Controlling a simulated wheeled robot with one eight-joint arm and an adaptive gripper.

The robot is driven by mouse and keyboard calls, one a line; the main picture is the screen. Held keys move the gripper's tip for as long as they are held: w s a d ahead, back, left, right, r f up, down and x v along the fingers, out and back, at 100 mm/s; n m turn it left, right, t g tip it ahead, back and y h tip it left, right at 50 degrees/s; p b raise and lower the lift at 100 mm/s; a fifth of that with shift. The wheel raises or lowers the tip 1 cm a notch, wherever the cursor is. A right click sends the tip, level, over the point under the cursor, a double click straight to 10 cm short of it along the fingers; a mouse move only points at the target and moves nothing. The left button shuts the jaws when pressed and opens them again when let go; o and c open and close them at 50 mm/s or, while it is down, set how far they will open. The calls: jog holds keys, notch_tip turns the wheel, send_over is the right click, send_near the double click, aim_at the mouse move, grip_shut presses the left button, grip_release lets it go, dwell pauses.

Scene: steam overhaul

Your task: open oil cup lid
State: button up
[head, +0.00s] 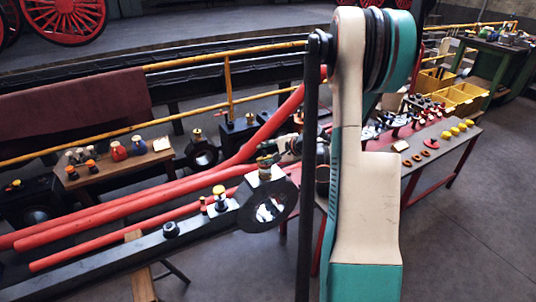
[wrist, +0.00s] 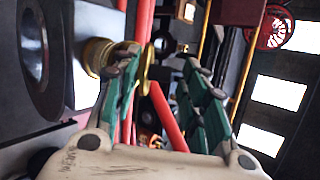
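A brass oil cup (head: 265,174) stands on top of the black ring-shaped rod end in the head view. In the wrist view the brass cup (wrist: 95,55) is at the left, partly behind one finger. A thin brass disc (wrist: 147,68) shows between the fingers; I cannot tell surely whether it is the cup's lid or how far it is tilted. My gripper (head: 281,149) is just above and right of the cup, partly behind my arm. In the wrist view my gripper (wrist: 162,62) has its green fingers apart, one beside the cup. Contact cannot be told.
Red rods (head: 120,208) run past behind the black rod (head: 125,256). A smaller yellow-topped fitting (head: 219,192) stands left of the cup. A wooden bench (head: 115,171) with small cans is at the left. A parts table (head: 455,150) is at the right, with open floor beyond.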

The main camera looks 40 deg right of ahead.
jog(key=c, duration=0.7)
jog(key=shift+r, duration=0.1)
jog(key=shift+w+d+r+g+p, duration=0.1)
jog(key=shift+w+r+g+p, duration=0.45)
jog(key=shift+g+p, duration=0.55)
jog(key=shift+w+d+r+g+y+p, duration=0.1)
jog(key=shift+w+r+g+y+p, duration=0.15)
jog(key=shift+w+g+p, duration=0.35)
jog(key=g, duration=0.1)
jog(key=w+g+p, duration=0.1)
jog(key=m+g+p, duration=0.1)
jog(key=shift+w+d+r+g+y, duration=0.1)
jog(key=shift+w+d+g+y, duration=0.15)
jog(key=shift+w+g+y, duration=0.1)
jog(key=shift+w+d+f+m+g+y+p, duration=0.2)
jog(key=shift+w+g, duration=0.3)
jog(key=shift+g, duration=0.35)
jog(key=shift+w+d+m+g+y+p, duration=0.1)
jog(key=shift+w+g+y+p, duration=0.15)
jog(key=shift+w+g, duration=0.4)
jog(key=shift+s+g, duration=0.15)
jog(key=shift+g, duration=0.1)
